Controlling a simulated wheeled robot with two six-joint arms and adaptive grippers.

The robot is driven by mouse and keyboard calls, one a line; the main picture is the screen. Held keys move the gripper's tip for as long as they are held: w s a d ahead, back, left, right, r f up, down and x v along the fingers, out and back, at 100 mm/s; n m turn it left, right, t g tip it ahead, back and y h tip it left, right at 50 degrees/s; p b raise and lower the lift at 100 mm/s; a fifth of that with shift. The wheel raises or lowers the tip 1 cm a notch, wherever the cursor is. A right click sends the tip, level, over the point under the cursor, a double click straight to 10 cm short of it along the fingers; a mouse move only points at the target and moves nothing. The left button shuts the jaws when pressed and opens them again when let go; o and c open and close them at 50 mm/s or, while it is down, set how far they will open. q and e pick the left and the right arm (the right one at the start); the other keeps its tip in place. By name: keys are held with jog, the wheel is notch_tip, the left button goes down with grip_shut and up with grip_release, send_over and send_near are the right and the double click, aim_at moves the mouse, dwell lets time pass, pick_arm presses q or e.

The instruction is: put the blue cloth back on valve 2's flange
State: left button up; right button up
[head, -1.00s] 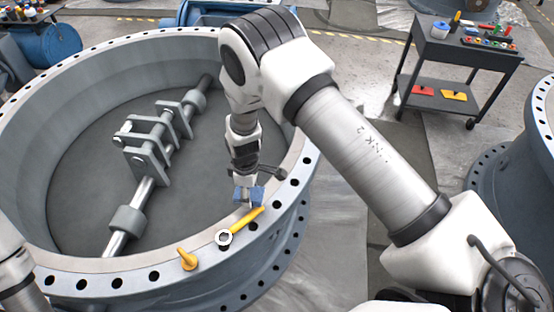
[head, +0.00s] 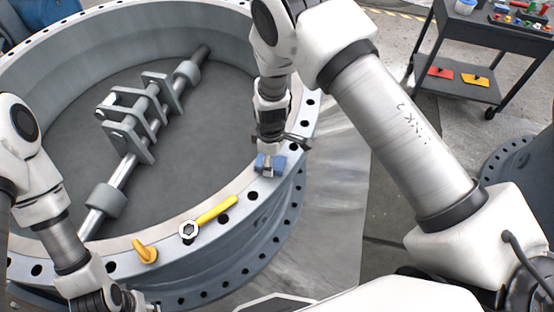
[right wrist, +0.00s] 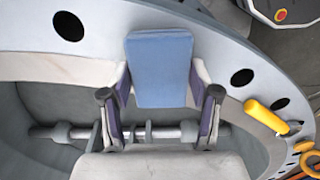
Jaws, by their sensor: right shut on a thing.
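The blue cloth (head: 270,165) is a small folded pad at the right rim of the large grey valve's flange (head: 100,262). My right gripper (head: 269,157) is shut on it from above. In the right wrist view the cloth (right wrist: 160,68) sits between the two fingers of my right gripper (right wrist: 160,98), over the flange face (right wrist: 110,28). Whether the cloth touches the flange is unclear. No number shows on this valve. My left gripper (head: 125,302) is at the bottom left by the near rim, partly cut off, its jaws unclear.
A shaft with a hinge bracket (head: 140,118) crosses the valve's inside. A dark tool cart (head: 478,45) stands at the back right, with another valve (head: 510,165) below it.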

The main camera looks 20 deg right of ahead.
jog(key=shift+w, duration=0.15)
jog(key=shift+s+d, duration=0.2)
jog(key=o, duration=1)
jog(key=shift+o, duration=0.5)
jog(key=shift+w+a, duration=0.1)
notch_tip(320, 180, up, 12)
jog(key=s+d+f+m, duration=0.3)
jog(key=s+d+f, duration=0.1)
jog(key=s+f, duration=0.3)
jog(key=s+d+f+m, duration=0.3)
jog(key=s+d+f, duration=0.1)
jog(key=s+f, duration=0.25)
jog(key=s+f+m, duration=0.2)
jog(key=s, duration=0.4)
jog(key=s+d+f+m, duration=0.1)
jog(key=s+f+m, duration=0.1)
jog(key=s, duration=0.5)
jog(key=shift+s+d+f+m, duration=0.3)
jog(key=shift+f+m, duration=0.05)
jog(key=shift+m, duration=0.45)
